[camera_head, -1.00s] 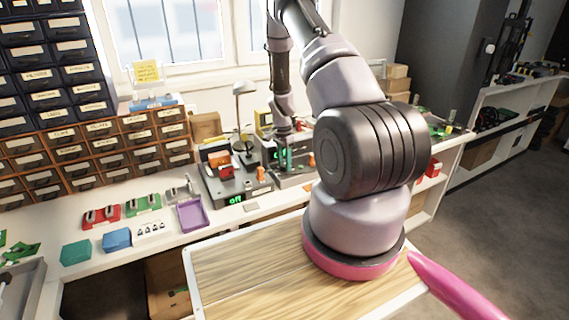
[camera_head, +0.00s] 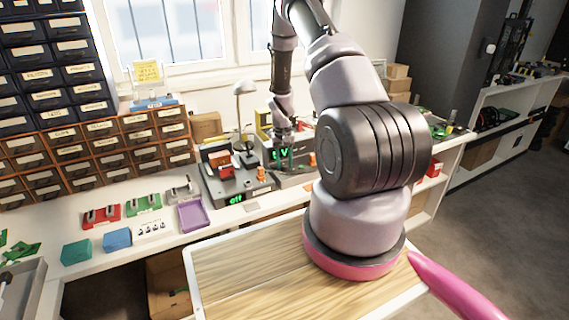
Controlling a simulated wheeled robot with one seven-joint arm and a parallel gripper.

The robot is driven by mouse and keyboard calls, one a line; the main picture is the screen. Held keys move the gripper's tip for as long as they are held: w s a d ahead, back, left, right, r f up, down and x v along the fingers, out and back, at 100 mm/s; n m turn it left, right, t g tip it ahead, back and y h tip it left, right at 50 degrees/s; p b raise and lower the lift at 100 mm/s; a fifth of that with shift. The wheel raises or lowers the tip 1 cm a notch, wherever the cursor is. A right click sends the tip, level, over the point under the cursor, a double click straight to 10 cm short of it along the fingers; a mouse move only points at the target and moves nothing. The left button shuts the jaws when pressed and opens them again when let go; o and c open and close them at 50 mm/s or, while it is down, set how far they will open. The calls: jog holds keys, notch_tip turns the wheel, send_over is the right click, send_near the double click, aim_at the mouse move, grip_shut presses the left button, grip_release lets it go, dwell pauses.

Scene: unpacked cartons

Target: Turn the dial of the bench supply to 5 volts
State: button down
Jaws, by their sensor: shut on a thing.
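The bench supply (camera_head: 295,168) is a grey box at the back of the bench, with a small green lit display (camera_head: 282,155). The display ends in a V; the figure before it is too small to read surely. My gripper (camera_head: 281,136) points down at the top of the supply, just behind the display. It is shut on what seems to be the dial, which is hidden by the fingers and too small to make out.
Left of the supply stands a grey unit (camera_head: 232,187) whose green display reads off. A lamp (camera_head: 243,88), a purple tray (camera_head: 193,217) and red and green holders share the bench. Labelled drawers (camera_head: 95,152) stand behind.

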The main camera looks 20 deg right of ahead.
aim_at(283, 165)
jog(key=shift+n, duration=1)
jog(key=shift+c, duration=2.3)
grip_release()
notch_tip(283, 165, up, 11)
jog(key=shift+a, duration=0.25)
jog(key=shift+f, duration=0.1)
